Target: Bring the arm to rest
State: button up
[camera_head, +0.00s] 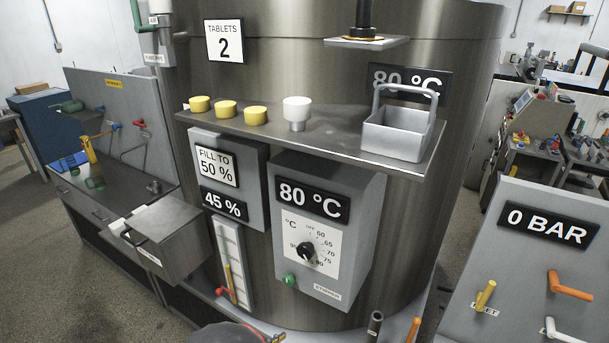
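No gripper of mine can be made out in the head view, so its opening and contents are hidden. A dark rounded shape (226,335) shows at the bottom edge, cut off by the frame. I cannot tell whether it is part of my arm. The large steel tank (300,70) fills the middle of the view. Its shelf (340,140) carries several yellow tablets (225,109), a white knob-like piece (297,112) and a grey handled basket (395,132).
Below the shelf are a fill panel (205,205) reading 45 % and a dial box (340,270) reading 80 °C. A sink bench (105,205) with a drawer (165,240) pulled out stands left. A sloped panel (520,270) reading 0 BAR, with several levers, stands right. Floor shows at lower left.

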jog(key=s+d+r+m+g+y+b, duration=0.1)
jog(key=s+d+r+m+g+y, duration=0.1)
jog(key=s+d+r+m+g, duration=0.45)
jog(key=s+d+r+m+g+y+b, duration=0.1)
jog(key=s+d+m+g+y, duration=0.35)
jog(key=m, duration=0.45)
jog(key=s+d+r+m+t+y+b, duration=0.1)
jog(key=s+d+r+m+t+y, duration=0.1)
jog(key=d+r+m, duration=0.4)
jog(key=s+d+r+m+t+y+b, duration=0.2)
jog(key=s+d+r+m+t, duration=0.2)
jog(key=r, duration=0.6)
jog(key=d+m, duration=0.2)
jog(key=d, duration=0.1)
jog(key=shift+s+r, duration=0.25)
